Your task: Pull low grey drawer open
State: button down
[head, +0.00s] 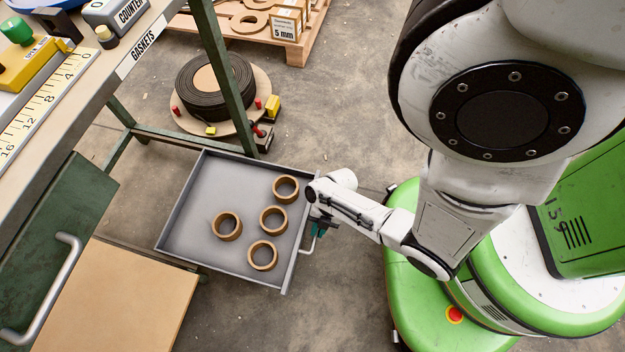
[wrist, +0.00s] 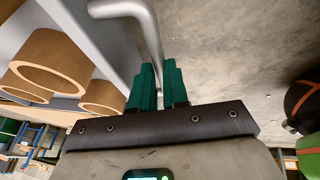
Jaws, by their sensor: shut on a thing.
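The low grey drawer (head: 190,215) stands pulled out from under the bench, its tray open to view. It holds several brown rings (head: 227,226), which also show in the wrist view (wrist: 62,62). Its bar handle (wrist: 128,9) is on the front face at the right. My gripper (wrist: 158,75) has its green fingers shut on the handle, one on each side of the bar. In the head view my gripper (head: 317,229) is small and partly hidden by my wrist at the drawer's front.
A green door (head: 50,235) with a bar handle and a tan board (head: 140,300) are left of the drawer. A green bench leg (head: 222,75) and a black coil on a round board (head: 262,98) stand behind it. Bare concrete floor lies between drawer and my base.

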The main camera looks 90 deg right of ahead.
jog(key=c, duration=1.1)
grip_release()
jog(key=p+v, duration=0.4)
jog(key=v, duration=0.6)
jog(key=shift+s+d+r, duration=0.1)
jog(key=shift+d+r, duration=0.05)
jog(key=shift+r, duration=0.2)
